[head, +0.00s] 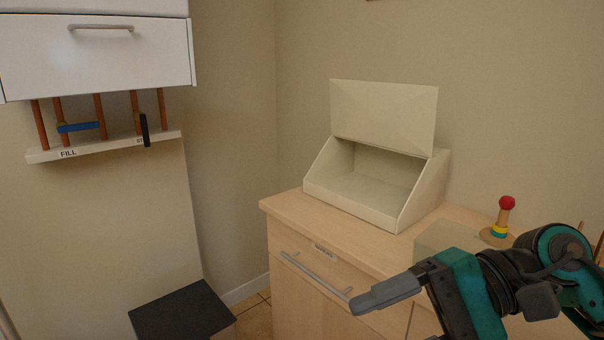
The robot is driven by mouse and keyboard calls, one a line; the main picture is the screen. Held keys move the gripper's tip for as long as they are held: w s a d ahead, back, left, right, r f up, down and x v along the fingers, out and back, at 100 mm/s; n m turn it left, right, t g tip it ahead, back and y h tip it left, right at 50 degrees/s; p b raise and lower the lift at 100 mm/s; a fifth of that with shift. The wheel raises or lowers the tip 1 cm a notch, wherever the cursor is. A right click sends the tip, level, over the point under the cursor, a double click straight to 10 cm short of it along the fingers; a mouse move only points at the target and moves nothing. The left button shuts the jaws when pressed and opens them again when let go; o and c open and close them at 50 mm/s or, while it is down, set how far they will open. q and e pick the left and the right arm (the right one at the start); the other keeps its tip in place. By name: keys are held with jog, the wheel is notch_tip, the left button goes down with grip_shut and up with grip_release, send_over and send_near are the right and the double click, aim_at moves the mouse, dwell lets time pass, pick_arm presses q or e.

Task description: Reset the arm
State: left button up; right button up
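My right gripper (378,308) comes in from the lower right, in front of the wooden cabinet (320,247). One grey finger shows whole, pointing left. Only a dark bit of the other side shows at the bottom edge, apart from the first finger, so it looks open. Nothing shows between the fingers, though the lower part is cut off by the frame. The finger overlaps the cabinet's front near its bar handle (315,271) in the picture; I cannot tell if they touch. My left gripper is not in view.
A cream bin (352,198) with a raised lid stands open and empty on the cabinet. A white drawer unit (95,55) hangs above a pipe rack labelled FILL. A dark block (180,312) stands below.

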jog(key=w+a+r+m+t+y, duration=0.25)
jog(key=m+t+y, duration=0.45)
jog(key=m, duration=1.1)
jog(key=w+d+f+m+t+h, duration=0.3)
jog(key=f+m+t+h, duration=0.3)
jog(key=m, duration=0.8)
jog(key=w+d+f+m+t+h, duration=0.35)
jog(key=m+t, duration=0.35)
jog(key=m, duration=0.7)
jog(key=s+d+f+m+g+h, duration=0.1)
jog(key=s+f+m+g+h, duration=0.4)
jog(key=f+m, duration=0.6)
jog(key=s+f+m+g+h, duration=0.3)
jog(key=s+f+m, duration=0.5)
jog(key=f, duration=0.5)
pick_arm(q)
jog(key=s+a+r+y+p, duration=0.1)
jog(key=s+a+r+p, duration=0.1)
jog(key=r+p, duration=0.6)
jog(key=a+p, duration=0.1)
jog(key=p, duration=0.3)
jog(key=shift+p, duration=0.35)
pick_arm(e)
jog(key=d+r, duration=0.3)
jog(key=r, duration=0.5)
jog(key=shift+r+h, duration=0.3)
jog(key=shift+h, duration=0.15)
